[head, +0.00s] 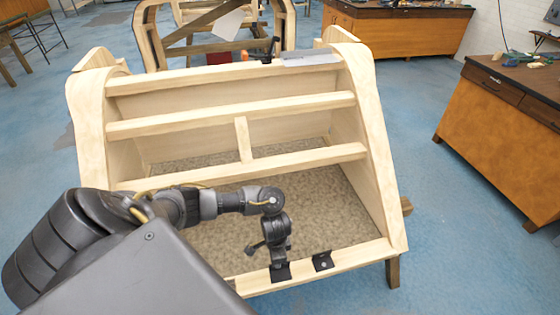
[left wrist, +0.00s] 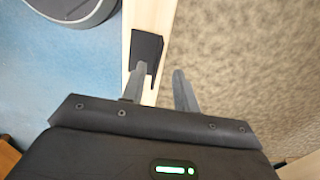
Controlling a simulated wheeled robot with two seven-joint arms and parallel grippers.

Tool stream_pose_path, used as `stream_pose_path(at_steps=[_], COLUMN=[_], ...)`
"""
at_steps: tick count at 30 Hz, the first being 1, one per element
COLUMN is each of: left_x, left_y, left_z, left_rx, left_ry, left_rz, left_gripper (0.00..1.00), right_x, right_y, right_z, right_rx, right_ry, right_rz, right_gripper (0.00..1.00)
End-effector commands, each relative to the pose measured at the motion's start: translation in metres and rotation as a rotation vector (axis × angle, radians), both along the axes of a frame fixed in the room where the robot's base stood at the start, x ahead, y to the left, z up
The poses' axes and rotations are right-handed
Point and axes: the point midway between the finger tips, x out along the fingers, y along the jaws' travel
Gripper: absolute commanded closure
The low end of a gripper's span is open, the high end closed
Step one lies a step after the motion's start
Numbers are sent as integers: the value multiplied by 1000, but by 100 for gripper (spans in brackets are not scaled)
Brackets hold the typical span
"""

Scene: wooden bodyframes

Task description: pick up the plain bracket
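Two small black brackets lie on the front wooden rail of the frame. One bracket (head: 281,273) is directly below my left gripper (head: 276,250); the other bracket (head: 322,261), just to its right, has a small light spot. In the left wrist view one bracket (left wrist: 147,48) shows on the rail with an unmarked dark face. There my left gripper (left wrist: 159,68) is open, with nothing between its fingers. Its left finger overlaps the bracket's near end; its right finger is over the speckled panel. I cannot tell whether the finger touches the bracket. My right gripper is not in view.
The wooden bodyframe has crossrails (head: 230,124) and a curved right side (head: 372,140) around a speckled panel (head: 310,205). A second frame (head: 152,45) stands behind it. Workbenches (head: 500,130) stand to the right. Blue floor is open between them.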

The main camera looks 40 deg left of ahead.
Motion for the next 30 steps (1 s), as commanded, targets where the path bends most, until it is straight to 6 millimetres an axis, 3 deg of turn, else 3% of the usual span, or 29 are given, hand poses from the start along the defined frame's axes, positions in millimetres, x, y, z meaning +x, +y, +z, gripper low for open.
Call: stream_pose_path(at_steps=[4,12,21,28,30], left_x=[1,5,6,6,6], left_y=[-3,-8,-8,-8,-8], left_z=[-9,-47,-52,-51,-51], left_rx=[-2,0,-1,-1,-1], left_ry=[1,2,-1,-1,-1], left_rz=[0,1,-1,-1,-1], left_gripper=[70,70,70,98,100], right_x=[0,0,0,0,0], right_y=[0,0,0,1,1], right_z=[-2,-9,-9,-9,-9], right_rx=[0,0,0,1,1], right_ry=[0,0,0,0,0], right_rz=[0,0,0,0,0], right_gripper=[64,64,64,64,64])
